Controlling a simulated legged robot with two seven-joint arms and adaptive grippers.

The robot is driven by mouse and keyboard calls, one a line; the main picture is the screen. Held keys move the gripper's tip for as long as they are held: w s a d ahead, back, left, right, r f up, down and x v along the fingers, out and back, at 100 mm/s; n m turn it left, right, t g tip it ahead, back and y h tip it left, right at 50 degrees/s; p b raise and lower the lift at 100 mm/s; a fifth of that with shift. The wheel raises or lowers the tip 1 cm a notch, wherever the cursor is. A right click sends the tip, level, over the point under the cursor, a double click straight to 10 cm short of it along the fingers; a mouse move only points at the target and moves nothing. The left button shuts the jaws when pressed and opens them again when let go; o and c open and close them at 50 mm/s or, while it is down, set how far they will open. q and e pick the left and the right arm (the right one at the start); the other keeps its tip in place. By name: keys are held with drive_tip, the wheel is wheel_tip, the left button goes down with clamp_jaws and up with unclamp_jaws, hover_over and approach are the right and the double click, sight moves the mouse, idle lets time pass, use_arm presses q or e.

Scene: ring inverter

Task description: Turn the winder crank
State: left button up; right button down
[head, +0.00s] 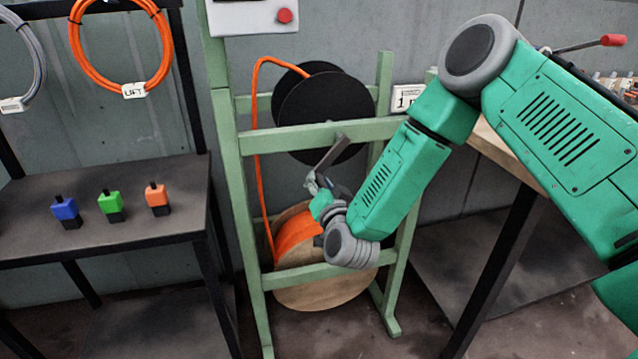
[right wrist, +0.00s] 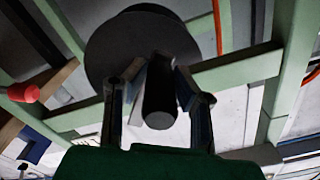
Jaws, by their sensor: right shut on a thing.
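The winder is a green frame (head: 290,137) with a black reel (head: 325,108) at its upper part. A grey crank arm (head: 333,153) slants down and left from the reel's middle. My right gripper (head: 318,186) is at the crank's lower end, partly hidden by its own wrist. In the right wrist view, the crank's dark round handle (right wrist: 160,110) lies between the two fingers, which are closed on it. The black reel (right wrist: 125,45) shows behind it. My left gripper is not in view.
A wooden spool with orange cable (head: 298,238) sits low in the frame; its cable rises toward the black reel. A dark table (head: 110,185) with blue, green and orange connectors stands left. A wooden bench (head: 510,155) stands right. A red button (head: 285,16) is above.

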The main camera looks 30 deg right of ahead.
drive_tip(key=c, duration=1.3)
unclamp_jaws()
drive_tip(key=v, duration=1.2)
drive_tip(key=shift+d+f, duration=0.1)
drive_tip(key=shift+f, duration=0.05)
